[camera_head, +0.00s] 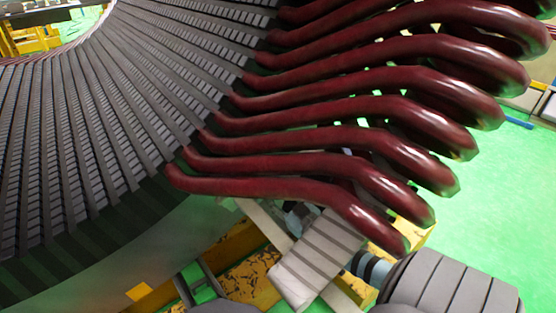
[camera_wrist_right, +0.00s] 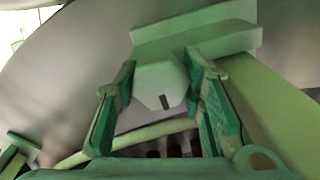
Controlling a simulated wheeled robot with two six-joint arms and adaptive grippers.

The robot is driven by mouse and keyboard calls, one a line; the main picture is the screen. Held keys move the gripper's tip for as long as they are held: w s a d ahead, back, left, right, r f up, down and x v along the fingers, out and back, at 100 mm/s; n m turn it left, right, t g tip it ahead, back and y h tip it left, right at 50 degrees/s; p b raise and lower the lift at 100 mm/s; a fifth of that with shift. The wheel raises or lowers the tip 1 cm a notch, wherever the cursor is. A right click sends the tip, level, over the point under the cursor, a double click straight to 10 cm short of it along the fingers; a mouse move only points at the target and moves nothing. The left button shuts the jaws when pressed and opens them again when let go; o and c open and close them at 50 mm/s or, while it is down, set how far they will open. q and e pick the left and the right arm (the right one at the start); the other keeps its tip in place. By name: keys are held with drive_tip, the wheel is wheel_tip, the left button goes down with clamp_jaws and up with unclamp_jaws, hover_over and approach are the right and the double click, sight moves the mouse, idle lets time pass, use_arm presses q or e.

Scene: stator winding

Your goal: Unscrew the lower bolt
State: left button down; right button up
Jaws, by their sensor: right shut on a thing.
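In the right wrist view, a pale hexagonal bolt head (camera_wrist_right: 160,82) with a dark slot sits in front of a flat bar (camera_wrist_right: 197,38). My right gripper (camera_wrist_right: 163,100) has one finger on each side of the bolt head and is shut on it. The right finger lies close along the bolt; the exact contact on the left side is hard to see. In the head view the bolt cannot be made out, and the red coil ends (camera_head: 360,205) cover part of that area. My left gripper is not identifiable in either view.
The large stator (camera_head: 110,110) with grey slotted teeth fills the left of the head view. Several dark red coils (camera_head: 400,85) stick out to the right. A yellow, worn frame (camera_head: 250,280) lies below. Green floor (camera_head: 500,190) is open at the right.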

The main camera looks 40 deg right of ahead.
drive_tip(key=shift+n, duration=3.4)
drive_tip(key=o, duration=1.2)
drive_tip(key=shift+c, duration=0.2)
drive_tip(key=s+a, duration=0.1)
drive_tip(key=s, duration=1.1)
drive_tip(key=shift+a, duration=0.25)
